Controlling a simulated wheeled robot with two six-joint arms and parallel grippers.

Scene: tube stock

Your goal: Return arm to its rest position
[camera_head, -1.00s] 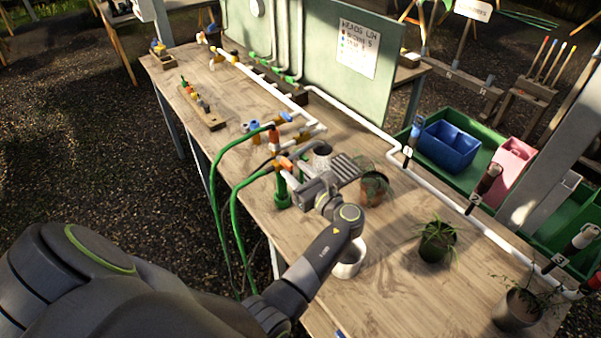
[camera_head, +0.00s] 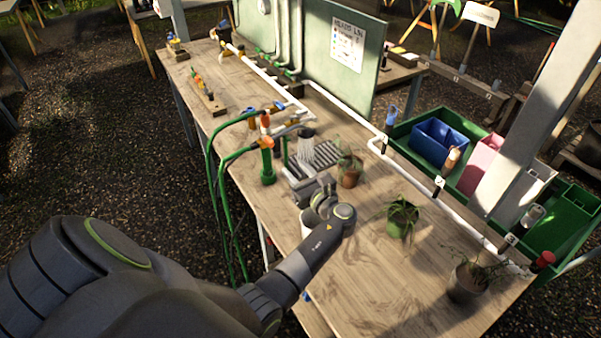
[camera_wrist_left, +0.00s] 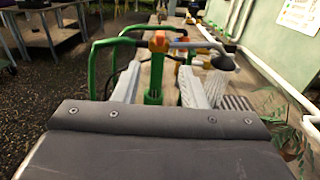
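My left gripper (camera_head: 299,174) is over the wooden bench, in front of the green standpipe with an orange top (camera_head: 266,150). In the left wrist view its two pale fingers (camera_wrist_left: 158,88) are apart with nothing held between them. The green standpipe (camera_wrist_left: 154,75) shows beyond and between the fingers, apart from them. My left arm comes in from the lower left and reaches over the bench's near edge. My right gripper is not in view.
The wooden bench (camera_head: 375,262) holds a grey slatted rack (camera_head: 318,158), a grey spray head (camera_head: 306,146), potted plants (camera_head: 402,222) and white pipes (camera_head: 400,168). A white pot is partly hidden behind my arm. Green hoses (camera_head: 212,190) hang at the bench's left edge.

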